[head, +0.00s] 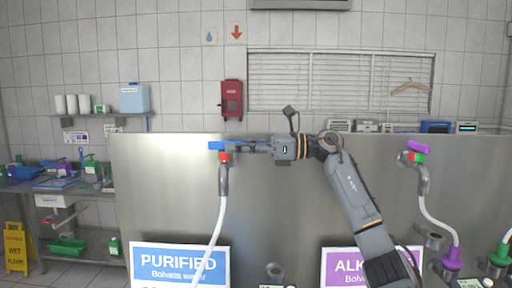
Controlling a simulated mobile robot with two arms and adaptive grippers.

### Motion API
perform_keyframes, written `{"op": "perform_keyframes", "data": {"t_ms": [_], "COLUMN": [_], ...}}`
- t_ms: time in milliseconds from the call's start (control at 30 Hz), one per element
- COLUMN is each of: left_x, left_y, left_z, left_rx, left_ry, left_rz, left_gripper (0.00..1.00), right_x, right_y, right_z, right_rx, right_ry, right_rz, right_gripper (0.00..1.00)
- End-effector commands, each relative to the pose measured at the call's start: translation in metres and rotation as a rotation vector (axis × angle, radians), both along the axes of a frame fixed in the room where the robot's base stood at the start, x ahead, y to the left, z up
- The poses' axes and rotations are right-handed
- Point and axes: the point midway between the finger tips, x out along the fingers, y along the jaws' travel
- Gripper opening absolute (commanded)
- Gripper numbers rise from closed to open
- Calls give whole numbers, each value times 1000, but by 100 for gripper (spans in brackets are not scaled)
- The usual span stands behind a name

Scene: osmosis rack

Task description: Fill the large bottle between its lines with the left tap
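The left tap (223,181) is a metal spout on the steel panel, with a blue handle (216,145) and a red and green collar. A white hose (213,238) runs from it down past the bottom edge, so its lower end is hidden. The blue sign below reads PURIFIED. My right gripper (240,147) reaches in from the right, its fingers at the tap's handle and collar. I cannot tell whether they touch it or how far they are open. My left gripper is out of view. I cannot make out the large bottle or its lines.
A second tap (421,178) with a purple handle stands at the right, its white hose ending in a purple fitting (452,258). A purple sign (340,266) is partly behind my arm. The steel panel (160,190) is bare at the left. A yellow wet-floor sign (15,248) stands far left.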

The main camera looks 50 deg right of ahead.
Motion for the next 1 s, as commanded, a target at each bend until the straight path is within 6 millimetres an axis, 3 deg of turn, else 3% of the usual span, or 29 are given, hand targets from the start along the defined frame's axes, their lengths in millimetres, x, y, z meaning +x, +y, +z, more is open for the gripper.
{"op": "perform_keyframes", "data": {"t_ms": [200, 367, 1000], "left_x": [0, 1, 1], "left_y": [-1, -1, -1], "left_z": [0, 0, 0], "left_rx": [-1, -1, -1], "left_ry": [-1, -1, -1], "left_rz": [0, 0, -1], "left_gripper": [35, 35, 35], "right_x": [-30, -41, -43], "right_y": [-26, -34, -36], "right_z": [-1, -1, -1], "right_rx": [0, 1, -1], "right_ry": [3, 2, 1], "right_rz": [-1, 0, 1], "right_gripper": [35, 35, 35]}}
